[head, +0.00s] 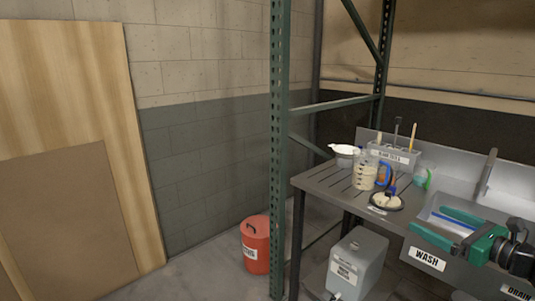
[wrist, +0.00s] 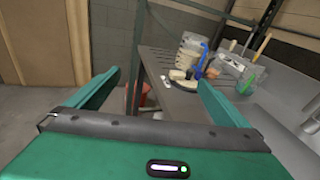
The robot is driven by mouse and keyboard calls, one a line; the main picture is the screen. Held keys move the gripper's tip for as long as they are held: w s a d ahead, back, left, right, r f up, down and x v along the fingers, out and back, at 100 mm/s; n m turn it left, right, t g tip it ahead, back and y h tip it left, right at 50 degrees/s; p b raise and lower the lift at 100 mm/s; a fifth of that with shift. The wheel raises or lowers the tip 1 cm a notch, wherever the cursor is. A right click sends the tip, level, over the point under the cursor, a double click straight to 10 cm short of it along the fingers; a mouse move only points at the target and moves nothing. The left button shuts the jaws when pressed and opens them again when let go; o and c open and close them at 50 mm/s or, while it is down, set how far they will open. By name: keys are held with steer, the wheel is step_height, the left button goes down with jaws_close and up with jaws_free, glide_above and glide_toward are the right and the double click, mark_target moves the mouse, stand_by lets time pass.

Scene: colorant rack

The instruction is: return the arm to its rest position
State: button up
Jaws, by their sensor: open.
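My gripper (head: 462,232) is at the lower right of the head view, green with dark parts, over the sink area beside the table. In the wrist view its two green fingers (wrist: 155,98) are wide apart, with nothing between them. The slatted table (head: 325,184) stands just beyond it. On the table are a clear measuring jug (head: 365,172) with pale contents, a blue-handled item (head: 391,190) on a round pale-topped dark piece, and a green-marked cup (head: 421,177). The jug also shows in the wrist view (wrist: 188,52).
A labelled holder (head: 394,155) with upright tools stands at the table's back. A green rack post (head: 279,150) rises left of the table. A red bucket (head: 256,245) and a grey container (head: 357,265) stand on the floor. Wooden boards (head: 75,140) lean at left. A sink labelled WASH (head: 427,258) lies under my gripper.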

steer(key=s+a+f+n+g, duration=0.4)
steer(key=a+f+n+g, duration=0.15)
steer(key=f, duration=0.25)
steer(key=s+a+f+n+g, duration=0.45)
steer(key=f+n+g, duration=0.2)
steer(key=f, duration=0.25)
steer(key=s+r+n+g+h, duration=0.3)
steer(key=s+r+n+h, duration=0.2)
steer(key=s+r+n, duration=0.7)
steer(key=shift+s+r+n+g, duration=0.3)
steer(key=shift+s+r, duration=1.2)
steer(key=shift+s, duration=1)
steer(key=shift+d, duration=0.1)
